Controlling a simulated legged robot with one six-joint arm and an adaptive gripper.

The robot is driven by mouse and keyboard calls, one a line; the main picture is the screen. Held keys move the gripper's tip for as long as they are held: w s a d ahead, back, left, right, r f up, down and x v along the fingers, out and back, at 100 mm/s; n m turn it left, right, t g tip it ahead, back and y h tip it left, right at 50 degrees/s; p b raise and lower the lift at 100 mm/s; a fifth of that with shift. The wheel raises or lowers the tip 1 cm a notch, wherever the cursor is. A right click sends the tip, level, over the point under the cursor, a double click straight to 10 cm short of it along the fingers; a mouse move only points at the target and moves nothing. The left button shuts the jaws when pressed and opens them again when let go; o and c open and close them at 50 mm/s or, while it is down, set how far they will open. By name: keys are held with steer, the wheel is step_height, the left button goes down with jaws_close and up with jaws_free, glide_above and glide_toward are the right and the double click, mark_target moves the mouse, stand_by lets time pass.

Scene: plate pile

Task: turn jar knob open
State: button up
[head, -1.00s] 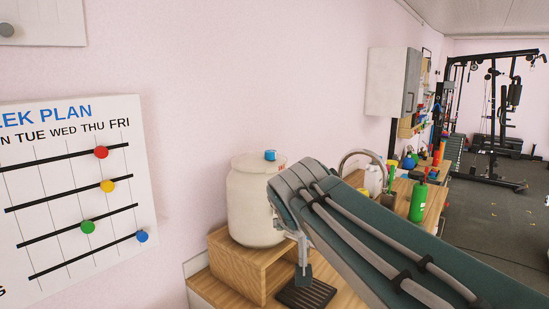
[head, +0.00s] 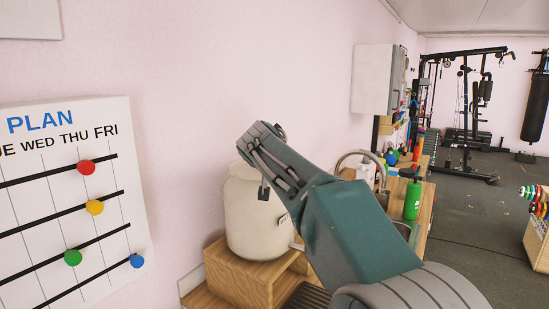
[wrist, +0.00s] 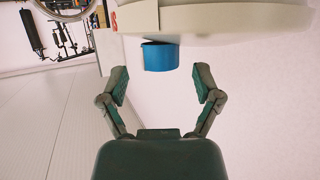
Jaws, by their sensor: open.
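The cream jar (head: 252,222) stands on a small wooden stand against the pink wall. My forearm hides much of its lid in the head view. In the wrist view the picture is upside down, and the white jar lid (wrist: 225,20) spans the top with the short blue knob (wrist: 158,57) on it. My gripper (wrist: 160,82) is open and empty. Its two green fingers stand on either side of the knob's line. The knob shows just beyond the fingertips, between them sideways, with gaps on both sides. The head view does not show the fingers clearly.
The wooden stand (head: 230,277) sits on a counter beside a dark slatted tray (head: 308,298). A curved tap (head: 352,156) and green bottle (head: 412,200) are to the right. A week-plan board (head: 70,190) hangs at left. The wall above the jar is clear.

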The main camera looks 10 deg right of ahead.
steer(key=shift+w+a+f, duration=0.15)
steer(key=shift+w+f, duration=0.1)
steer(key=shift+w, duration=0.2)
steer(key=shift+w+a+f, duration=0.15)
steer(key=shift+w+f, duration=0.05)
steer(key=shift+w, duration=0.25)
steer(key=shift+w+d, duration=0.1)
steer(key=shift+w, duration=0.05)
steer(key=shift+d, duration=0.7)
steer(key=c, duration=1)
steer(key=shift+a, duration=0.25)
jaws_close()
steer(key=shift+a, duration=0.15)
